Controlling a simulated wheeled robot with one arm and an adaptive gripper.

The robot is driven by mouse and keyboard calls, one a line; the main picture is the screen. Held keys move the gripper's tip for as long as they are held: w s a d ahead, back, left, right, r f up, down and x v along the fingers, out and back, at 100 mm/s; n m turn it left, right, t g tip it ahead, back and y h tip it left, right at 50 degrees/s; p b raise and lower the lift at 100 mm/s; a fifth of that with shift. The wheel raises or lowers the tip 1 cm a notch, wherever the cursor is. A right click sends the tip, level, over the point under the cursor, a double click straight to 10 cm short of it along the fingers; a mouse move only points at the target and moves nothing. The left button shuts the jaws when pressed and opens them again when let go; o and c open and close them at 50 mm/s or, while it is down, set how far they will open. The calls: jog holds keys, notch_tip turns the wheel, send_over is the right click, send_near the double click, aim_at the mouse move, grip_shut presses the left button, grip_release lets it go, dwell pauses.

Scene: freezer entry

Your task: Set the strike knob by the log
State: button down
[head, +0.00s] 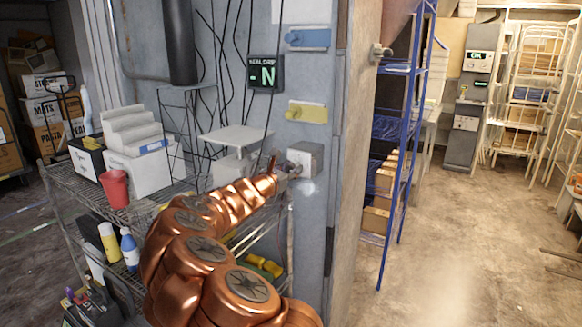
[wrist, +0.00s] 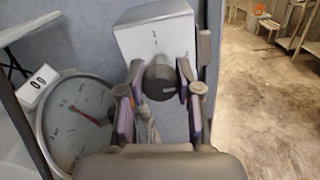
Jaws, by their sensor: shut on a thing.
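The strike knob (wrist: 159,80) is a dark round knob on the front of a pale box (wrist: 157,40) with small marks above the knob. The box (head: 306,160) is fixed to the grey wall panel in the head view. My gripper (head: 287,170) reaches the box from the left. In the wrist view its two padded fingers stand on either side of the knob, shut on it. The knob is mostly hidden by my gripper in the head view. I cannot tell which item is the log; a yellow panel (head: 307,112) and a blue panel (head: 308,39) hang above the box.
A round gauge (wrist: 77,120) with a "00" tag (wrist: 38,85) is left of my fingers. A black display (head: 265,75) reads "SEAL GRIP -N". A wire shelf (head: 65,178) with a red cup (head: 115,188) stands left. A blue rack (head: 397,130) and open floor are right.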

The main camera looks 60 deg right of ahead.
jog(key=shift+f, duration=0.15)
jog(key=c, duration=0.8)
grip_release()
jog(key=shift+o, duration=0.2)
jog(key=a, duration=1.2)
jog(key=shift+s, duration=0.3)
